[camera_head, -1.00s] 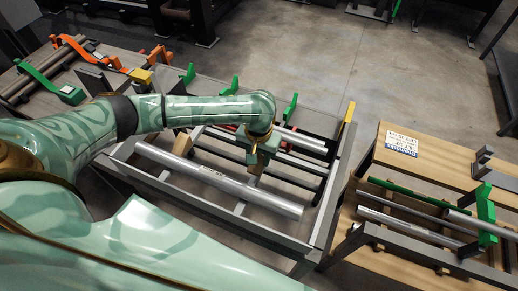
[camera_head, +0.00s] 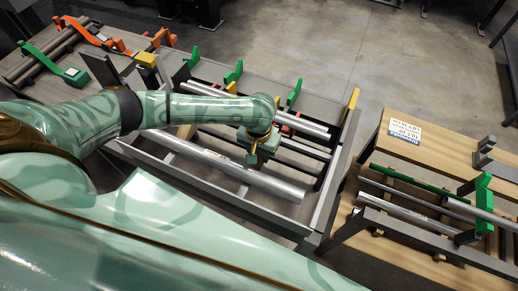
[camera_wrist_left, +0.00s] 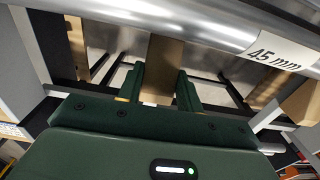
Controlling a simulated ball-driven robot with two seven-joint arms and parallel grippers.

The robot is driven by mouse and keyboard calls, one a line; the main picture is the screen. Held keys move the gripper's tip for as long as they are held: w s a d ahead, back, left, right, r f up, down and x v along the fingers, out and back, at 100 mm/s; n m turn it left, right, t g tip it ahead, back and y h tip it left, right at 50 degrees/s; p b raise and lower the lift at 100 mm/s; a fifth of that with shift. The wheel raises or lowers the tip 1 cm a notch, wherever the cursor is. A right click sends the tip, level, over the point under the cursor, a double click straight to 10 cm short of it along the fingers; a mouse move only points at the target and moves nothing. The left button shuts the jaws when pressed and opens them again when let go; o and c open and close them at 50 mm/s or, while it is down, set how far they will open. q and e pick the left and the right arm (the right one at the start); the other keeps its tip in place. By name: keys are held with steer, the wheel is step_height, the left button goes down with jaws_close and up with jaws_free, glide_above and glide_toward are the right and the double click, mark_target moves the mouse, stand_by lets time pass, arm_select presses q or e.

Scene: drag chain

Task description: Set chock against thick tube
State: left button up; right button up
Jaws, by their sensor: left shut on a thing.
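The thick tube (camera_head: 224,166) is a silvery cylinder lying across the near part of the grey rack. In the left wrist view the tube (camera_wrist_left: 200,25) crosses the top and bears a "45 mm" label. My left gripper (camera_head: 257,160) is just behind the tube, right of its middle. In the wrist view its two green fingers (camera_wrist_left: 161,88) are shut on a brown wooden chock (camera_wrist_left: 163,62). The chock's far end meets the tube's edge in that view; whether they touch I cannot tell. In the head view the gripper mostly hides the chock. My right gripper is not in view.
A second tube (camera_head: 300,124) lies farther back on the rack. Another wooden block (camera_wrist_left: 302,104) shows at the right of the wrist view. Green upright stops (camera_head: 295,92) line the rack's back. A wooden table (camera_head: 448,150) with tubes stands right.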

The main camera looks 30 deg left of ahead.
arm_select(q)
steer(key=o, duration=1.1)
steer(key=shift+c, duration=0.2)
step_height(320, 180, up, 16)
steer(key=p, duration=0.6)
steer(key=shift+r, duration=0.15)
